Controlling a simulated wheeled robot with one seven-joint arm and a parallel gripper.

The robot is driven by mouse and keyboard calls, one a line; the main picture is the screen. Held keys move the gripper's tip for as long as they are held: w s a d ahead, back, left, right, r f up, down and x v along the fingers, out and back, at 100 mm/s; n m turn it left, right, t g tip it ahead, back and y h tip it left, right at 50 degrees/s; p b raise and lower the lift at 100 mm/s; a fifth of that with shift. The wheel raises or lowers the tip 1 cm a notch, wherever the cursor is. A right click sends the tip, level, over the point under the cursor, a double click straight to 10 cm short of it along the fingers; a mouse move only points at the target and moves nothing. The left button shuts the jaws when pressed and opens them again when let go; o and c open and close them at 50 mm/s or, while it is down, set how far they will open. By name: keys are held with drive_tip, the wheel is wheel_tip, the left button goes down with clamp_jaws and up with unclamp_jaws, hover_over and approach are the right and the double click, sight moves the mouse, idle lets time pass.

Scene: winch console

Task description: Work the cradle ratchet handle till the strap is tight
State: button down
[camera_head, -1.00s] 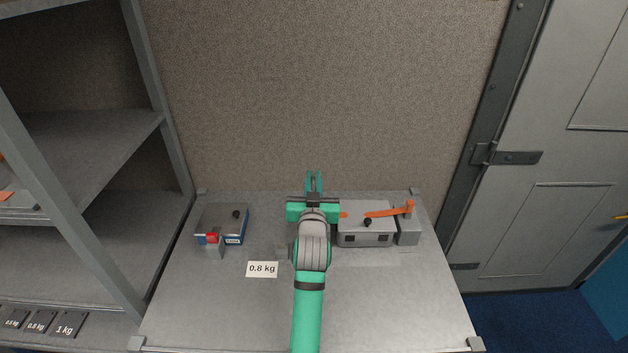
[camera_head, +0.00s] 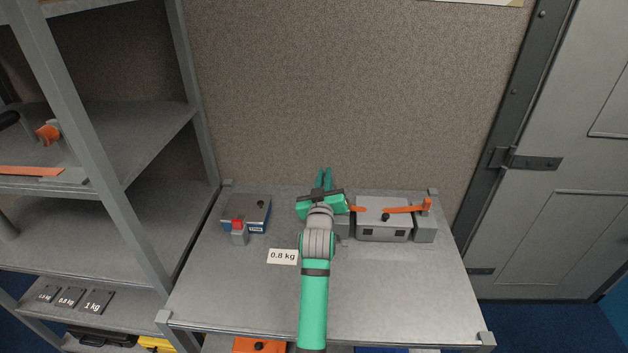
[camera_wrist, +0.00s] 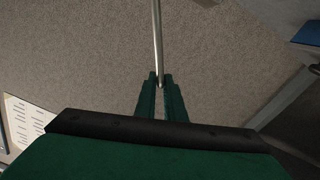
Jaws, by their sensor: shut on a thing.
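The cradle is a grey box (camera_head: 383,232) at the back right of the bench, with a black-knobbed load on it. An orange strap (camera_head: 405,209) runs across it to a post (camera_head: 427,206) at the right. In the head view my gripper (camera_head: 325,178) is over the cradle's left end and hides most of the ratchet there. In the wrist view my gripper (camera_wrist: 161,80) is shut on a thin metal rod (camera_wrist: 157,38), which looks like the ratchet handle. I cannot tell how taut the strap is.
A "0.8 kg" card (camera_head: 283,257) lies in front. Shelving (camera_head: 150,150) rises at the left; the bench's front right is clear.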

drive_tip(key=a+f+n, duration=0.4)
drive_tip(key=f+n, duration=0.4)
drive_tip(key=shift+w+a+f+n, duration=0.2)
drive_tip(key=shift+w+a+n, duration=0.1)
drive_tip(key=shift+w, duration=0.05)
idle(0.3)
drive_tip(key=c, duration=1.9)
unclamp_jaws()
drive_tip(key=shift+d, duration=0.1)
drive_tip(key=s+a, duration=0.2)
drive_tip(key=s, duration=0.8)
drive_tip(key=shift+s, duration=0.3)
